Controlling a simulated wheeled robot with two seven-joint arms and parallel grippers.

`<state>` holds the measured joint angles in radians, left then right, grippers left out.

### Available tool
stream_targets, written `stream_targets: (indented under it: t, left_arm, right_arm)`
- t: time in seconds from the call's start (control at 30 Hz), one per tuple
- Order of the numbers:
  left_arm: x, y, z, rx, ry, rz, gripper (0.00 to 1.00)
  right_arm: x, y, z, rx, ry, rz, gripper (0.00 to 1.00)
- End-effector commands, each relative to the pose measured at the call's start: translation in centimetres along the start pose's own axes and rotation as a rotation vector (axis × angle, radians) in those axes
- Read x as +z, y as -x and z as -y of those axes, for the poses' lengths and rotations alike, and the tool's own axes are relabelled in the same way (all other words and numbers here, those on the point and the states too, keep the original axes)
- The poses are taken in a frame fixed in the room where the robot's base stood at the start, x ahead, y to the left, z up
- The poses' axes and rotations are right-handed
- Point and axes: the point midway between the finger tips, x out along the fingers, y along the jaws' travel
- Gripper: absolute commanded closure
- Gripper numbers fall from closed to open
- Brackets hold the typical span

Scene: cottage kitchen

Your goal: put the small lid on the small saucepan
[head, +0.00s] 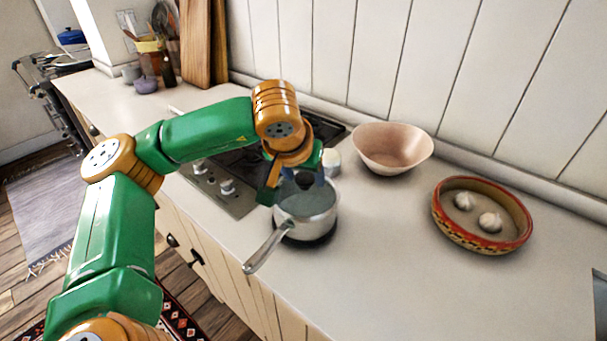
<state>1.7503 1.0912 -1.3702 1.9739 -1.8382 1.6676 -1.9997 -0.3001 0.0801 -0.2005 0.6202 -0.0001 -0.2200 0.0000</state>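The small saucepan (307,229) is a silvery pan on the counter in front of the hob. Its long handle (267,249) points toward the front left. The small lid (302,201) looks like greyish glass with a dark knob (304,181). It appears to lie over the pan's mouth; I cannot tell whether it is fully seated. My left gripper (303,182) reaches down from above, with its fingers on either side of the knob. I cannot tell whether they touch it. My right gripper is not in view.
The hob (233,174) is behind and left of the pan. A pink bowl (393,148) and a patterned dish (481,214) holding white bulbs stand to the right. A small pale container (331,162) is just behind the pan. The front right counter (420,290) is clear.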

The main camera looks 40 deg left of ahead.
Motion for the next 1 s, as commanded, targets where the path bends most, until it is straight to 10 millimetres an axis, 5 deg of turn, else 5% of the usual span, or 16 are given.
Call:
stream_targets:
  t: [0.17, 1.0]
  left_arm:
    - [-0.1, 0.6, 0.0, 0.000, 0.000, 0.001, 0.38]
    - [-0.2, 10.2, 0.0, 0.001, -0.001, 0.000, 0.38]
  right_arm:
    - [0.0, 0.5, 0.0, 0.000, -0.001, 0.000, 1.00]
    - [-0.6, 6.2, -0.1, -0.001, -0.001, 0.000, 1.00]
